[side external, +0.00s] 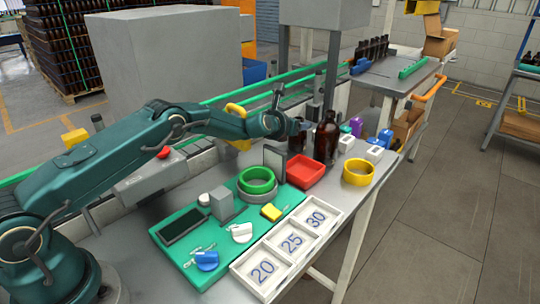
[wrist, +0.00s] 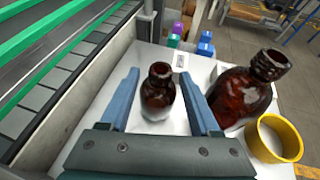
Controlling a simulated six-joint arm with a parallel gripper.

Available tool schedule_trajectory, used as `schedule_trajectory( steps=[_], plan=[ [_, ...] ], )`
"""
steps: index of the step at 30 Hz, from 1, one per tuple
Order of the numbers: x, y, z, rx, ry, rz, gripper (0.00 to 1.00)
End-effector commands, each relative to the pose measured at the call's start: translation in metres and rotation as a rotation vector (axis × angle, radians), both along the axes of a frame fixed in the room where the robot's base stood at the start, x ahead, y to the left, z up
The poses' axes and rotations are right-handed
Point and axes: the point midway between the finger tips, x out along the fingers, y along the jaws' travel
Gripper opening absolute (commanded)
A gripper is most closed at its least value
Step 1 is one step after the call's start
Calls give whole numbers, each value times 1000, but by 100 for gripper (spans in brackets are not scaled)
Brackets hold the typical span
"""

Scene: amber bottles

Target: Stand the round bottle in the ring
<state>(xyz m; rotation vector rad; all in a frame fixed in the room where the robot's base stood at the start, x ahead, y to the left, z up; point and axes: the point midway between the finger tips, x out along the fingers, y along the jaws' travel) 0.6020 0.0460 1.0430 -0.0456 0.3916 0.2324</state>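A small brown glass bottle with a round body (wrist: 158,95) stands between the fingers of my gripper (wrist: 161,75) in the wrist view, with a gap on each side. The gripper is open; in the side view (side external: 303,124) it reaches in from the left, and the small bottle is mostly hidden there. A larger brown bottle (side external: 327,138) stands upright just to the right; it also shows in the wrist view (wrist: 238,92). A yellow ring (side external: 358,172) lies on the white table in front of it, at the right in the wrist view (wrist: 272,145). A green ring (side external: 257,181) sits on a grey round base.
A red tray (side external: 305,172) lies near the bottles. A green mat (side external: 170,232) holds small items, beside a white tray numbered 20, 25, 30 (side external: 292,243). Small white, blue and purple objects (side external: 375,153) are at the right edge. A green-railed conveyor (side external: 285,84) runs behind.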

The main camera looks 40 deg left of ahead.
Motion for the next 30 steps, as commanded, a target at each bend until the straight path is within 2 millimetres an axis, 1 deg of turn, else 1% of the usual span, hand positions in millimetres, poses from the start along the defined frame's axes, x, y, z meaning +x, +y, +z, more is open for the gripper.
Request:
schedule_trajectory(
  steps=[5,11,20,30],
  plan=[
    [0,0,3,-1,-1,0,63],
    [-8,-1,6,2,1,2,63],
    [-31,-7,17,1,0,-1,63],
    [-64,-14,33,0,-1,-2,63]
  ],
)
